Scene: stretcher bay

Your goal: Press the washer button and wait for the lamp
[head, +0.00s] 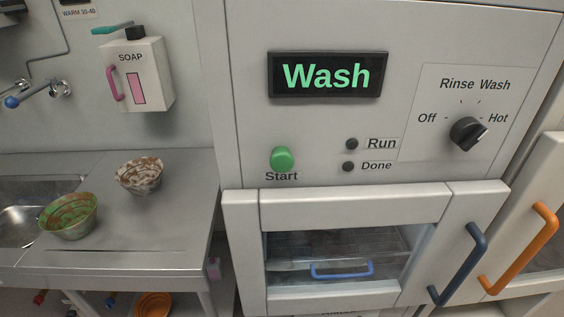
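The washer (240,100) fills the right half of the head view, with a lit green "Wash" display (326,76). The round green Start button (282,158) sits below the display, at the left of the panel. The Run lamp (351,144) and the Done lamp (348,167) are both dark. The black dial (467,133) sits at the right, between the Off and Hot marks. Neither gripper shows in this view.
A steel counter (175,215) at left holds two soiled bowls, one green (70,216) and one whitish (139,176), beside a sink (22,220). A soap dispenser (150,75) hangs above. Blue (457,264) and orange (519,249) handles stick out at lower right.

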